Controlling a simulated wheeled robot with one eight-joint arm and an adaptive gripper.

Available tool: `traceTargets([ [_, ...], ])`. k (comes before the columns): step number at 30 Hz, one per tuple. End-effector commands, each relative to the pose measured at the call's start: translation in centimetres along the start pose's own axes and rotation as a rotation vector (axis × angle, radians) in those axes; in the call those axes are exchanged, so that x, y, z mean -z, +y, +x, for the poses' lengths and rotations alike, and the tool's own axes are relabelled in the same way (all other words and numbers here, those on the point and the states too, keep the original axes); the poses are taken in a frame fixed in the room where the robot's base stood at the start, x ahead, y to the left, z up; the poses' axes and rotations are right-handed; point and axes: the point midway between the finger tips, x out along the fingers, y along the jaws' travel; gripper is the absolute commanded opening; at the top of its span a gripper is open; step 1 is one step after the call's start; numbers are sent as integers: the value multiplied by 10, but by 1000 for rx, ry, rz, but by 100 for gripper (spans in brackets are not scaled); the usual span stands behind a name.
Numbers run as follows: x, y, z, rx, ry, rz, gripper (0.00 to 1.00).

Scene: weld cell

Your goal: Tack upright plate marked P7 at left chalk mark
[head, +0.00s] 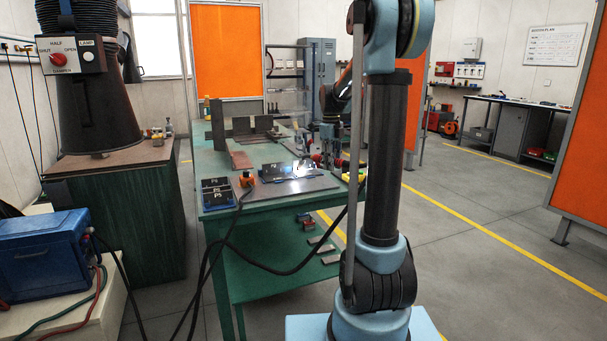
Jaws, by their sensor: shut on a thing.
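On the green table (262,215), a dark plate (274,172) with small white lettering stands on a flat grey base plate (318,184). The lettering is too small to read surely as P7. A bright white glow shows just right of the dark plate. My gripper (326,158) is small and partly hidden beside that glow. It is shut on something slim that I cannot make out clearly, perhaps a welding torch. A blue rack (217,207) at the table's near left corner holds dark plates with white P labels. I cannot make out the chalk marks.
Tall dark plates (218,125) and a reddish bar (241,160) are farther back. An orange-topped item (247,179) stands beside the rack. Black cables (262,272) loop in front of the table. A blue machine (45,255) and a fume hood (97,115) are at left.

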Motion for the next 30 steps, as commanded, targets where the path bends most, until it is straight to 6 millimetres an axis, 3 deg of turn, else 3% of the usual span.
traceTargets([
  [30,-3,6,0,0,0,0,0],
])
